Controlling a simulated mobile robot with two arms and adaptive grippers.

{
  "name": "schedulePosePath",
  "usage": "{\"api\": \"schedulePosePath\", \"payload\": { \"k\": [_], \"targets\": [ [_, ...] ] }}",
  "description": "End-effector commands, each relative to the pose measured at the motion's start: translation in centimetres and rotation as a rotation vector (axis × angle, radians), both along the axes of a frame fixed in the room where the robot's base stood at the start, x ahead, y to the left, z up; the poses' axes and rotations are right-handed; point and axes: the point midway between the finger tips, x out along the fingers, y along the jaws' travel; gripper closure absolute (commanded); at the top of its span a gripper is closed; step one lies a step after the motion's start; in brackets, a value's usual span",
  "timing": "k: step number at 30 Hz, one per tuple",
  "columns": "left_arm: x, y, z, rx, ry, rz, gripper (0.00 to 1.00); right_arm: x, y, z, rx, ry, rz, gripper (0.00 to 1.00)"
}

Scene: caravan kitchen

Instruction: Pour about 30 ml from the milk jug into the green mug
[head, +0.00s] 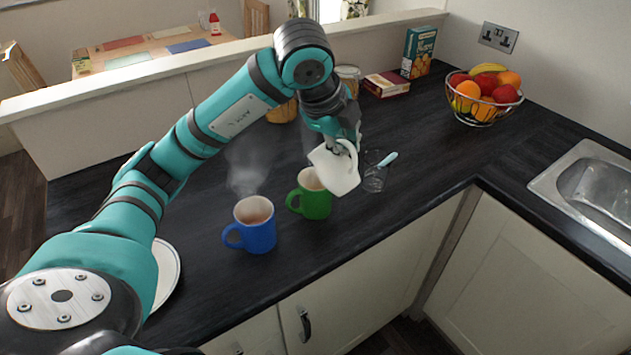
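The white milk jug (337,172) is held in the air by its handle in my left gripper (340,147). The jug is tilted to the left, with its rim beside and slightly above the green mug. The green mug (316,203) stands upright on the dark worktop, its handle to the left; I cannot see a milk stream or how full it is. My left gripper is shut on the jug handle; the fingertips are partly hidden by the handle. My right gripper is not in view.
A steaming blue mug (256,230) stands left of the green mug. A glass with a spoon (375,172) is just right of the jug. A fruit basket (484,101), a blue box (419,52) and a sink (590,190) lie further right. A white plate (167,271) is partly behind my arm.

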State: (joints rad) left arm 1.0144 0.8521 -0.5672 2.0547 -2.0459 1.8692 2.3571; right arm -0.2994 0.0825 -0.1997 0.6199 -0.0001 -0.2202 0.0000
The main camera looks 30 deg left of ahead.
Motion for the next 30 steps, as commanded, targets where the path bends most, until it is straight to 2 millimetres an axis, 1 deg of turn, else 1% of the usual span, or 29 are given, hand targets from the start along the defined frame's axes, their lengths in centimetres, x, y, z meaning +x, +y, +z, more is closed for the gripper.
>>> {"api": "schedulePosePath", "payload": {
  "k": [10,30],
  "targets": [
    [0.0,0.3,-0.2,-0.067,0.005,0.001,1.0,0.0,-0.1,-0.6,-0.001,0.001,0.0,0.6],
    [0.2,1.1,0.6,-0.184,0.019,0.002,1.0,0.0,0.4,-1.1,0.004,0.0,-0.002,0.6]
  ]
}}
